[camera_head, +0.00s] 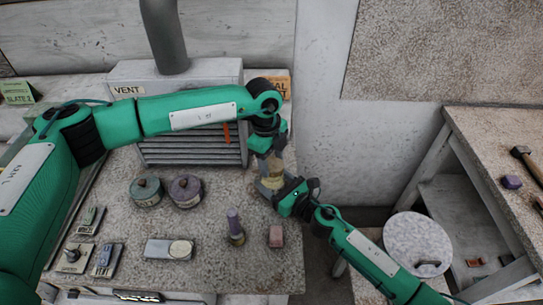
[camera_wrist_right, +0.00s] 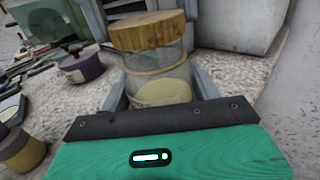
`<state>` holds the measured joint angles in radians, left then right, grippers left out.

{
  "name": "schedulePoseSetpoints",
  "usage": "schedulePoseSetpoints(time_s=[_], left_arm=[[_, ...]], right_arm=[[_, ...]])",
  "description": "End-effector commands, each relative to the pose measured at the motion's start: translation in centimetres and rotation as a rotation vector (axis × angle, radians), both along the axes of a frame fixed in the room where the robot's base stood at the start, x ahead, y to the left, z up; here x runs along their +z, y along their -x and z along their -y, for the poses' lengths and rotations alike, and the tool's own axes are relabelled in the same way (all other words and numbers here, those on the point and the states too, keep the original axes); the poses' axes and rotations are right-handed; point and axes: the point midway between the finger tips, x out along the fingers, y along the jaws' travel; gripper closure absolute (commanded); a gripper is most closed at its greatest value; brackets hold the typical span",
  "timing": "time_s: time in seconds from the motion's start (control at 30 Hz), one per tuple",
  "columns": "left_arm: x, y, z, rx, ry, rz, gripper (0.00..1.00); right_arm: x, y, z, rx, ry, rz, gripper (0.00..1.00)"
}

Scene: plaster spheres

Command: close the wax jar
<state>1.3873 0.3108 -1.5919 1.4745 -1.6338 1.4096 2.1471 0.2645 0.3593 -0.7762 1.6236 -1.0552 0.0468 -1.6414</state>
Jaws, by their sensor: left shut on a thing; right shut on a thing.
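The wax jar (camera_wrist_right: 160,80) is a clear glass jar with pale yellow wax in its bottom. It stands upright near the right edge of the stone-topped bench and shows only partly in the head view (camera_head: 270,170), between my grippers. My right gripper (camera_head: 272,184) is shut around the glass from the front right. The round wooden lid (camera_wrist_right: 148,31) is at the jar's mouth, looking slightly tilted; I cannot tell whether it is fully seated. My left gripper (camera_head: 269,155) comes down from above, shut on the lid, its grey fingers at the lid's sides in the wrist view.
A green lidded pot (camera_head: 146,192) and a purple lidded pot (camera_head: 186,191) stand left of the jar. A purple-topped bottle (camera_head: 234,226) and a pink block (camera_head: 276,236) are nearer. The vent box (camera_head: 190,150) stands behind. A round stool (camera_head: 417,245) is at right.

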Motion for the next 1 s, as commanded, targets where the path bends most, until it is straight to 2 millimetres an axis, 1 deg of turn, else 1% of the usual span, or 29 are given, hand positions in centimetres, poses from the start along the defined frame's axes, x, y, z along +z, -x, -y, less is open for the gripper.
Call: schedulePoseSetpoints(time_s=[0.53,1.0], left_arm=[[-0.09,0.0,-0.01,0.0,0.0,0.0,0.71],[-1.02,0.01,-0.01,0.0,0.0,-0.002,0.71]], right_arm=[[-0.02,-0.01,0.02,0.0,0.0,0.0,0.78],[-0.02,0.0,0.01,0.0,0.0,0.0,0.78]])
